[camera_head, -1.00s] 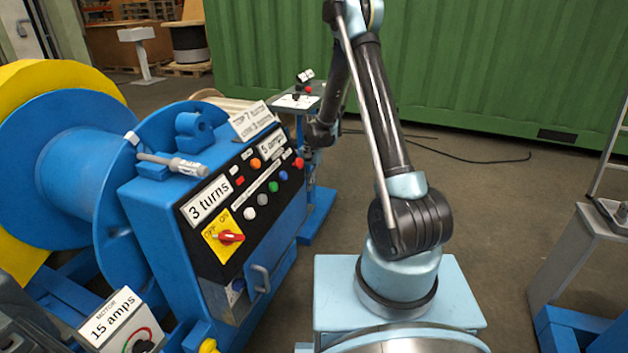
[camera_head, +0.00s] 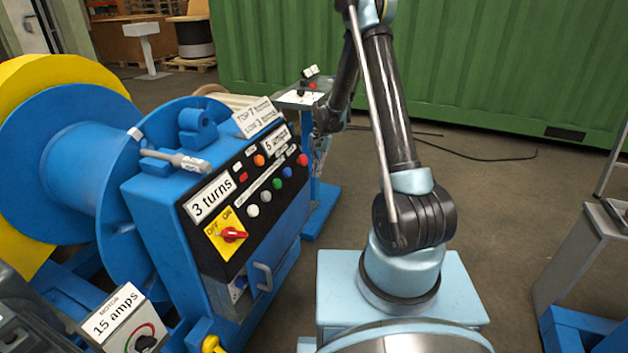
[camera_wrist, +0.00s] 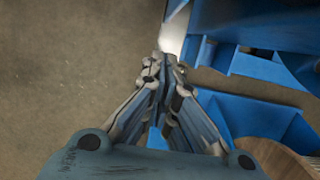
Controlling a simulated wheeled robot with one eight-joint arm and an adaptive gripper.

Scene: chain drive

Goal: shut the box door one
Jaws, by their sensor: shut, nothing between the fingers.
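The blue control box (camera_head: 160,230) stands left of my arm in the head view. Below its black panel is a blue door (camera_head: 287,238) with a grey handle (camera_head: 262,277). A gap left of the handle shows the box's inside, so the door looks ajar; how far is hard to tell. My gripper (camera_wrist: 167,62) is shut and empty in the wrist view, its fingertips beside blue metalwork and above the floor. I cannot tell which blue part is nearest. In the head view my forearm reaches behind the box's far end, and the fingertips are not clear.
A blue and yellow cable drum (camera_head: 75,165) stands left of the box. A small stand with a sloped top (camera_head: 300,97) is beyond it. A motor box marked 15 amps (camera_head: 122,325) is in the lower left. A grey bench (camera_head: 575,250) stands right. Open floor lies between.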

